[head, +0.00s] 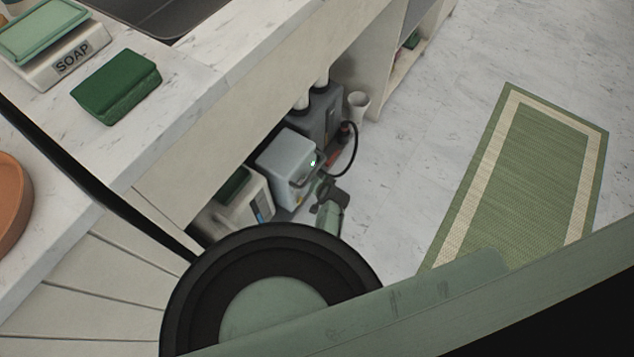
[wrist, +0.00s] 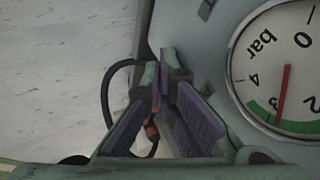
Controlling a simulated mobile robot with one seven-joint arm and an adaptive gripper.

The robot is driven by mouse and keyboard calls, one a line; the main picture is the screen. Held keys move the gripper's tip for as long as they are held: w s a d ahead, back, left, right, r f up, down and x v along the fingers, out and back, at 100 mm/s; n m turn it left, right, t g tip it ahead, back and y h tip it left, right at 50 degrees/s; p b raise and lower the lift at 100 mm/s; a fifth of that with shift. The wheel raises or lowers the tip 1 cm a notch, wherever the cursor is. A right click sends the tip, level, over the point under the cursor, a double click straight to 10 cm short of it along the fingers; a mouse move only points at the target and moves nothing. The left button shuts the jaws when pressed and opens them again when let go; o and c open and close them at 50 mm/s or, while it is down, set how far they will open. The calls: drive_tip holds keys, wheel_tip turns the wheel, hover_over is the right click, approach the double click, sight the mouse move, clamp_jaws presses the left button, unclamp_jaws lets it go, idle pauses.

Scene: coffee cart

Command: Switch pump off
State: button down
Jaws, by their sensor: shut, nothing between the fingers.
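The pump (head: 283,165) is a light grey box under the counter in the head view, with a small lit green light (head: 313,163) on its front. In the wrist view its grey front panel (wrist: 205,55) fills the right side and carries a round gauge (wrist: 285,70) marked "bar", with a red needle reaching the green band. My gripper (head: 319,183) is in front of the pump, fingers shut and empty. In the wrist view the closed fingertips (wrist: 162,70) are at the panel's left edge; I cannot tell whether they touch it. No switch can be made out.
A dark grey unit (head: 319,118) and a black cable (head: 353,150) are beyond the pump. A white container (head: 235,207) stands on its near side. The counter (head: 205,85) overhangs them. The floor (head: 430,120) to the right is clear, with a green mat (head: 595,135).

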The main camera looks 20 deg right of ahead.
drive_tip(key=shift+r, duration=0.1)
drive_tip(key=shift+w+a+r, duration=0.3)
drive_tip(key=shift+w, duration=0.2)
